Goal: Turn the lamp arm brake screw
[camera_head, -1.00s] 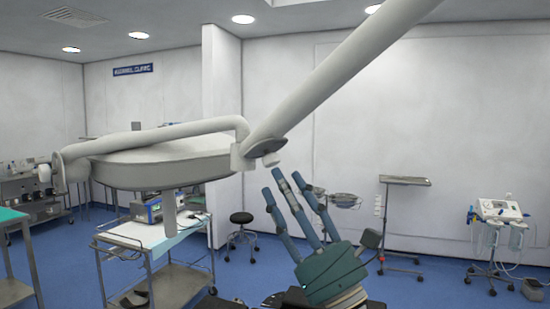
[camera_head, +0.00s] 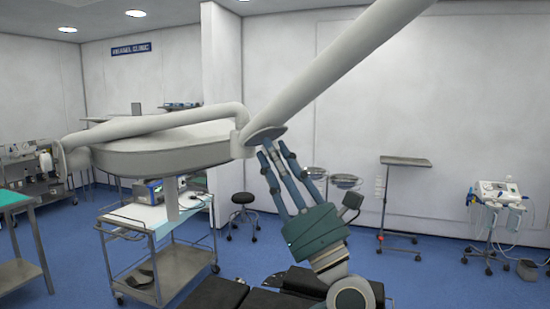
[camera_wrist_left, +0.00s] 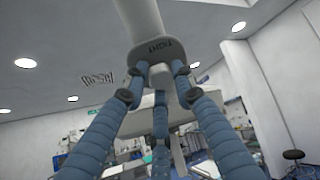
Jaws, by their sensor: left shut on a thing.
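The lamp arm (camera_head: 340,65) is a thick pale tube that slopes down from the upper right to a joint (camera_head: 262,135) beside the round lamp head (camera_head: 160,152). The brake screw (camera_wrist_left: 160,76) is a small pale knob under this joint, mostly hidden by my fingers. My left gripper (camera_head: 277,151) reaches up from below, its blue fingers shut around the screw. In the left wrist view, the fingertips (camera_wrist_left: 159,80) surround the knob from several sides, just below the joint plate marked "TIGHT" (camera_wrist_left: 160,49). My right gripper is not in view.
A white-topped trolley (camera_head: 133,215) stands below the lamp head. A black stool (camera_head: 242,200), a stand with a flat tray (camera_head: 405,163) and a medical device cart (camera_head: 497,195) stand farther back. Black padding (camera_head: 225,294) lies below my arm.

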